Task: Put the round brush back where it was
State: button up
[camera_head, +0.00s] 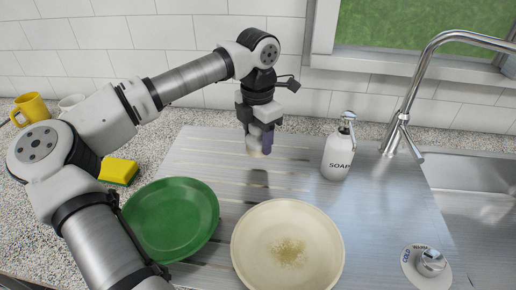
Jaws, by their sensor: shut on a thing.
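My gripper (260,130) points down over the ridged part of the metal draining board (205,150), in the upper middle of the head view. It is shut on the round brush (257,147), whose pale, rounded lower end shows beneath the fingers. The fingers hide most of the brush. The brush appears to hang above the board, with a dark smudge of shadow or reflection below it. A cream plate (255,245) with a brownish dirty patch in its middle lies in front of the brush.
A green plate (170,215) lies left of the cream plate. A white soap bottle (338,158) stands right of my gripper, near the tap (403,105) and sink (475,185).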

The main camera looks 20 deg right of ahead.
aim_at(258, 152)
jog(key=shift+f+p, duration=0.35)
jog(key=shift+f, duration=2)
jog(key=shift+f, duration=0.2)
jog(key=o, duration=0.9)
jog(key=shift+o, duration=0.2)
jog(key=shift+r, duration=0.1)
notch_tip(258, 152, up, 12)
jog(key=shift+r+b, duration=0.15)
jog(key=shift+b, duration=0.65)
